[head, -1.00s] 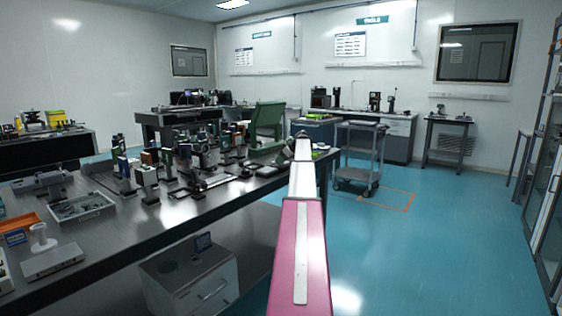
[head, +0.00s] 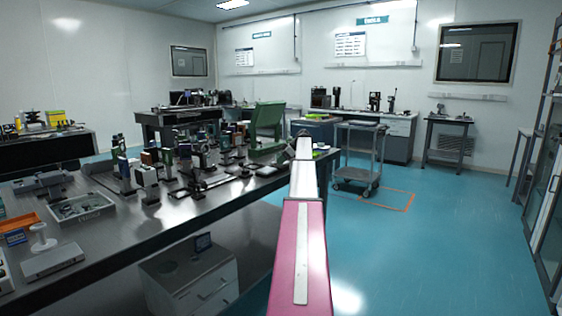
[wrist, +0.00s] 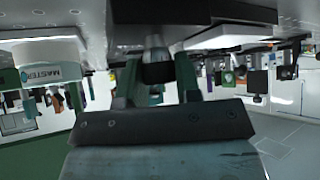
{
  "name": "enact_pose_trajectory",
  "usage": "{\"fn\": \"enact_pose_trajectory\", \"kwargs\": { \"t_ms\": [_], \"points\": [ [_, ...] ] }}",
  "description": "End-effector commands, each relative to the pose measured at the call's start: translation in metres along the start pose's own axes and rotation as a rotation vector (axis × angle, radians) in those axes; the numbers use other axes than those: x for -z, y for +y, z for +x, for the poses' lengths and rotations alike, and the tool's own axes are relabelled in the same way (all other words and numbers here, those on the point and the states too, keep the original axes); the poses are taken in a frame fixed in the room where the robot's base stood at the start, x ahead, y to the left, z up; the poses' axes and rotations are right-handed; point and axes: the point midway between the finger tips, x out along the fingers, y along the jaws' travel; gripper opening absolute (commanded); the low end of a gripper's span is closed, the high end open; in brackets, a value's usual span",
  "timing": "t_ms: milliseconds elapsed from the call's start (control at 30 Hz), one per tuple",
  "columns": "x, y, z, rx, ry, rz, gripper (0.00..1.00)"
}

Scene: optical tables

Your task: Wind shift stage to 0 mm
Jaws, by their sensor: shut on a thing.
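In the wrist view, which shows the scene upside down, my gripper (wrist: 157,78) has its two fingers on either side of a small dark and silver knob (wrist: 156,45). It is shut on this knob. The knob juts from under a dark block (wrist: 195,12), which looks like the shift stage. No scale or reading on the stage can be made out. In the head view my pink arm reaches forward along the table's right edge, and it hides the gripper and the knob.
A white round item marked MASTER (wrist: 40,72) is left of the gripper in the wrist view. The optical table (head: 120,235) carries several mounts, a white tray (head: 84,208) and a white stand (head: 52,262).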

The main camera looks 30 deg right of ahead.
Motion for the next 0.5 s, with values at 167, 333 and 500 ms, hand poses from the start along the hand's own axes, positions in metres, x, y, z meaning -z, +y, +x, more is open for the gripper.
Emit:
{"fn": "enact_pose_trajectory", "kwargs": {
  "t_ms": [167,333,500],
  "points": [
    [-0.0020,-0.0007,-0.0002,0.000,-0.005,0.002,0.57],
    [-0.0012,-0.0004,0.0000,0.000,-0.003,0.002,0.57],
    [-0.0008,-0.0001,-0.0013,-0.001,-0.002,0.002,0.57]
  ]
}}
